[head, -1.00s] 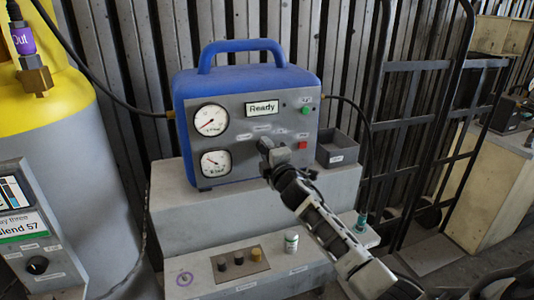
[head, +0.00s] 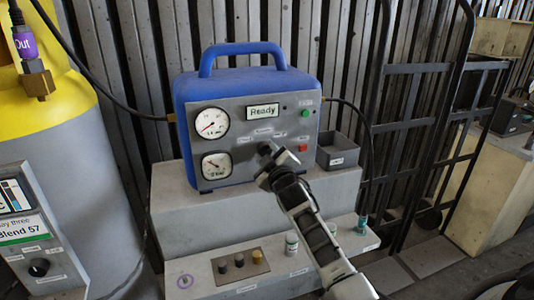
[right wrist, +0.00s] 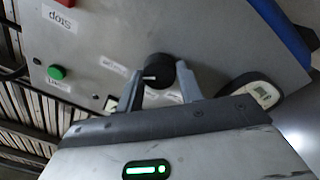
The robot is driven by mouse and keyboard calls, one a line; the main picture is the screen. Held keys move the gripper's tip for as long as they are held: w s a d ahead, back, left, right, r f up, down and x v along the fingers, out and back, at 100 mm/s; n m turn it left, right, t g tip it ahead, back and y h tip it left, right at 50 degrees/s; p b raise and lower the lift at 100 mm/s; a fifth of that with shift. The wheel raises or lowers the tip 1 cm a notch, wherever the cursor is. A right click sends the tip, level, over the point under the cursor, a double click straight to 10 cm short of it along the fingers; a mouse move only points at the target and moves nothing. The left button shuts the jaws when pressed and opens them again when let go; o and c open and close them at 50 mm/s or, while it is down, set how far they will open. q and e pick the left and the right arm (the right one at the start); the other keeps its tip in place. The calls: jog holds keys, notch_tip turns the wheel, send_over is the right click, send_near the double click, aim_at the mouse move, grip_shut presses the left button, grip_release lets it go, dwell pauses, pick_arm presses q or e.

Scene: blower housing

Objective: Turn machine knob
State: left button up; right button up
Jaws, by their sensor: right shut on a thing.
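The machine is a blue-cased unit (head: 240,85) with a grey front panel, two round gauges and a display reading "Ready". Its black knob (head: 265,149) sits low on the panel, right of the gauges. In the right wrist view the knob (right wrist: 160,70) shows a white mark pointing left, with printed labels around it. My right gripper (head: 270,160) reaches the knob from the front. Its two fingers (right wrist: 160,85) are on either side of the knob, shut on it. The gripper hides part of the panel in the head view. My left gripper is out of view.
A green button (head: 307,111) and a red button (head: 303,147) are right of the knob. An open grey box (head: 338,151) stands beside the machine. Small knobs and bottles (head: 292,243) are on the lower step. A yellow-topped cylinder (head: 62,150) stands at left.

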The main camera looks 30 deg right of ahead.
jog(key=shift+m, duration=0.4)
jog(key=o, duration=1)
jog(key=r+v, duration=0.1)
jog(key=v, duration=1.5)
jog(key=shift+f, duration=0.5)
jog(key=shift+a+f, duration=0.1)
jog(key=s+a+f+m+g+y, duration=0.2)
jog(key=s+a+f+g+y, duration=0.5)
jog(key=s+a+f, duration=1.1)
notch_tip(320, 180, down, 2)
jog(key=a+y, duration=0.1)
jog(key=a, duration=0.1)
jog(key=shift+s+a+m, duration=0.3)
jog(key=shift+s, duration=0.05)
